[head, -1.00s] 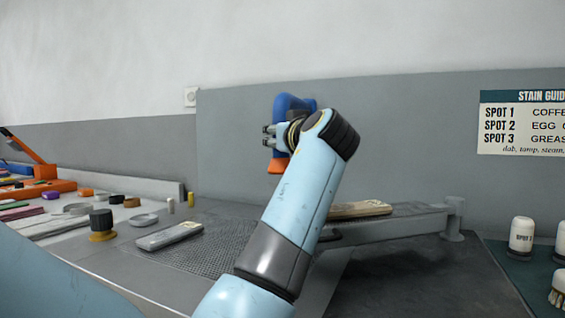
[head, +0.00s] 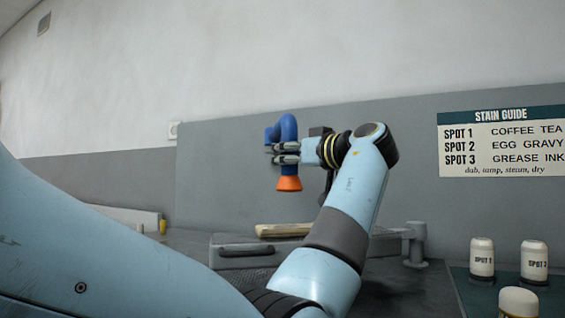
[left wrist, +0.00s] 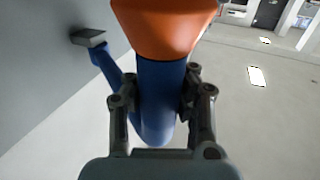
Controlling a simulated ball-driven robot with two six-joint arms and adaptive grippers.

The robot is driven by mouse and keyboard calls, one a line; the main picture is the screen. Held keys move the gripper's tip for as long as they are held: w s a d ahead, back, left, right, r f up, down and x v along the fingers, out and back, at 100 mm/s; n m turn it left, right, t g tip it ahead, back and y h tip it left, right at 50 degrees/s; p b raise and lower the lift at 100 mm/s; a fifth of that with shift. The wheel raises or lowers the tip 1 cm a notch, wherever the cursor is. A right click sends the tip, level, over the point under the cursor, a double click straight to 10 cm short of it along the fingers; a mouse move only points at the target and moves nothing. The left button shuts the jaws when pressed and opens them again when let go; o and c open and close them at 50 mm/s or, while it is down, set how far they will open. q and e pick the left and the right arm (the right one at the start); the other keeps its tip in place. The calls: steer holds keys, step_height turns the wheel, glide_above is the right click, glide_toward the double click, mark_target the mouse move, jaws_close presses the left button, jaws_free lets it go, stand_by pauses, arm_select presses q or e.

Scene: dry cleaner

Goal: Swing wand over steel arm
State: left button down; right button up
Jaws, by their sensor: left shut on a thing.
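The wand is a blue curved tube (head: 289,128) with an orange nozzle (head: 289,184) pointing down. My left gripper (head: 277,153) is shut around its blue body, in the air against the grey wall panel. In the left wrist view the blue body (left wrist: 160,95) sits between both fingers, with the orange nozzle (left wrist: 165,25) beyond. My right gripper is not in view.
A wooden-topped piece (head: 284,230) lies at the steel arm, below the nozzle. White spot bottles (head: 482,259) stand on a green mat at right. A stain guide sign (head: 503,142) hangs on the wall. Open air surrounds the wand.

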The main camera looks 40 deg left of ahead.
arm_select(q)
steer(key=shift+d+f, duration=0.3)
steer(key=shift+f, duration=0.15)
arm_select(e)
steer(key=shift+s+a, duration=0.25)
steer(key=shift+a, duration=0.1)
arm_select(q)
steer(key=c, duration=1.7)
jaws_free()
steer(key=shift+s+d+r, duration=0.1)
steer(key=shift+d+r, duration=0.05)
steer(key=shift+d, duration=0.1)
steer(key=shift+o, duration=1.1)
steer(key=shift+s+d+r, duration=0.15)
steer(key=shift+d+r, duration=0.1)
steer(key=shift+d, duration=0.15)
steer(key=shift+o, duration=1.1)
steer(key=shift+s+d+r, duration=0.1)
steer(key=shift+d+r, duration=0.05)
steer(key=shift+o, duration=1.7)
steer(key=shift+a, duration=0.25)
steer(key=shift+r, duration=0.1)
steer(key=d, duration=0.3)
steer(key=s+d, duration=0.1)
steer(key=d, duration=0.3)
steer(key=shift+s+d, duration=0.15)
steer(key=shift+s, duration=0.05)
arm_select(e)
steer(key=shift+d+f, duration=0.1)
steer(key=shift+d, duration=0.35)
